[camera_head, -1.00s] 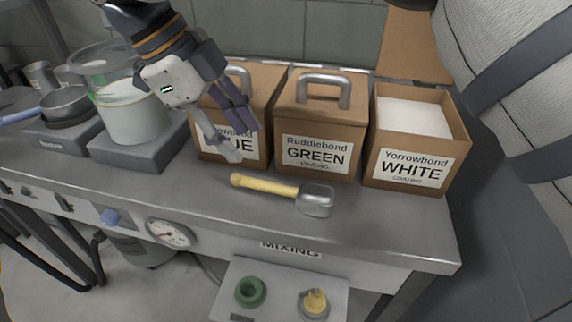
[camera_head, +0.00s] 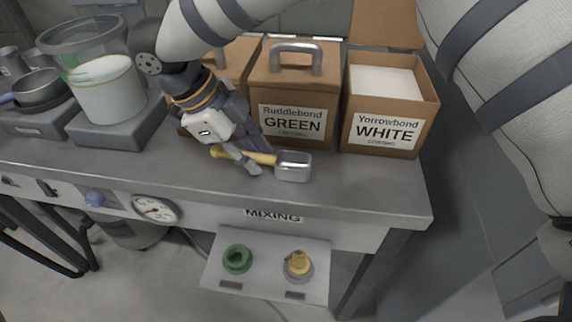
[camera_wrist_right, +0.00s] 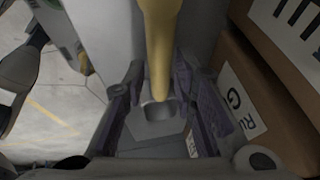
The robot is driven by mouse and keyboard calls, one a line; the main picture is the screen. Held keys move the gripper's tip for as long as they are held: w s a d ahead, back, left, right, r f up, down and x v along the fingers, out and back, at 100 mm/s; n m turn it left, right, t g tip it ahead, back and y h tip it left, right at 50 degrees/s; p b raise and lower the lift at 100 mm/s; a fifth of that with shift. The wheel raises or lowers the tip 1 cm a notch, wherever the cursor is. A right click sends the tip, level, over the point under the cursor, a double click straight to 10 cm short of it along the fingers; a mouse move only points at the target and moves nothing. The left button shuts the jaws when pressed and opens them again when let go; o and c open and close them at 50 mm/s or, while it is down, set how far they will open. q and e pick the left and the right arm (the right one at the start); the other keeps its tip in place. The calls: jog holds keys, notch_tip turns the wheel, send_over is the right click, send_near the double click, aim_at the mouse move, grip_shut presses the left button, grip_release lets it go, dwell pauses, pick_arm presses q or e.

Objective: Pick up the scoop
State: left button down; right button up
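The scoop (camera_head: 294,168) lies on the grey bench, its square metal head to the right and its yellow handle to the left. My right gripper (camera_head: 262,160) is down at the handle, which its fingers partly cover. In the right wrist view the yellow handle of the scoop (camera_wrist_right: 160,40) runs between the two spread fingers of my right gripper (camera_wrist_right: 160,78), with gaps on both sides. The gripper is open, and I see no firm contact. My left gripper is not in view.
Behind the scoop stand the GREEN box (camera_head: 296,95) and the open WHITE box (camera_head: 391,110); another box is partly hidden by my right arm. The bench front right (camera_head: 370,185) is clear.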

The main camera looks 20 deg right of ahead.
aim_at(251, 154)
grip_shut()
jog(key=shift+r, duration=0.15)
